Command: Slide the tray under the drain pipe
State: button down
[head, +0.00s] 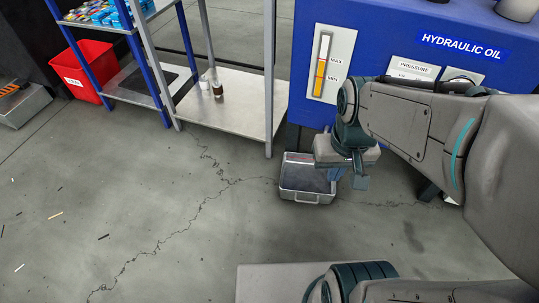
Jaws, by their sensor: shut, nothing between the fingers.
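The tray (308,197) is a small grey metal pan with a dark inside and a handle on its near side. It sits on the floor at the front foot of the blue hydraulic oil tank (390,38), beside the shelf's corner leg. My gripper (359,181) points down just right of the tray, shut and empty. I cannot tell whether it touches the tray. The drain pipe cannot be made out; my gripper and arm cover the lower front of the tank.
A metal shelf (228,109) with small bottles on its lower board stands left of the tank. A red bin (82,72) is farther left. The cracked concrete floor in front is mostly open, with small scraps at the left.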

aim_at(300, 182)
jog(key=u, duration=0.75)
jog(key=k, duration=1)
jog(key=u, duration=0.9)
jog(key=i, duration=1.65)
jog(key=z, duration=1.15)
jog(key=i, duration=0.45)
jog(key=z, duration=0.15)
